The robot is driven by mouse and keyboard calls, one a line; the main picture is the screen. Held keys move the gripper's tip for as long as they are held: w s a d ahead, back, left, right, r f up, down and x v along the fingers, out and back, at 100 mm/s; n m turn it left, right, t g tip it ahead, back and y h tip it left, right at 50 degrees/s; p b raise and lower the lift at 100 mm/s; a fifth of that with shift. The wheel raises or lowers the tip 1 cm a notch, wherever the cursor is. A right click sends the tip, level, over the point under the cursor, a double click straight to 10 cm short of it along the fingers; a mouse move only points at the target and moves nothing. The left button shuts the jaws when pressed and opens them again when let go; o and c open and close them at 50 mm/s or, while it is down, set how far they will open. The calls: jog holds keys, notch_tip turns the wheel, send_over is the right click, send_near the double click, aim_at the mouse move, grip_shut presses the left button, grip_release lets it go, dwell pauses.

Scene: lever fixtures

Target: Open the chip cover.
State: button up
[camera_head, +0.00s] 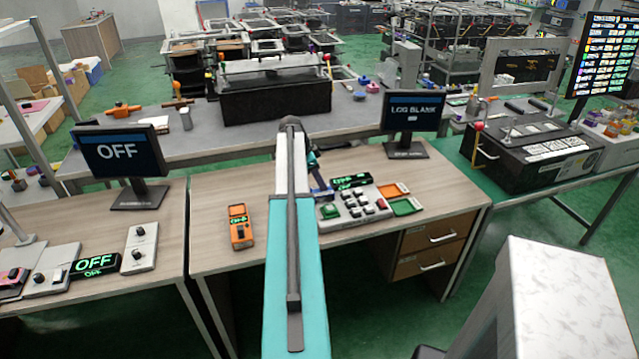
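No part is clearly recognisable as the chip cover. A light grey control box (352,222) stands on the middle desk, with a lit green display, black keys, a green button and a red one. Orange (391,190) and green (404,207) flat pieces are at its right side. My teal and grey arm reaches up the middle of the view over the desk. A dark end part that looks like my gripper (319,182) shows partly behind the arm, beside the box's left edge. Its fingers are too hidden to read, and I cannot tell whether it touches anything.
An orange handheld meter (241,227) lies left of my arm. Monitors reading OFF (118,151) and LOG BLANK (413,112) stand left and right. Grey knob panels (139,248) sit on the left desk. A black machine (530,150) stands right. Bare desktop lies around the meter.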

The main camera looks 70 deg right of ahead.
jog(key=b+v, duration=0.2)
jog(key=v, duration=1.1)
jog(key=shift+b, duration=0.35)
jog(key=shift+r, duration=0.15)
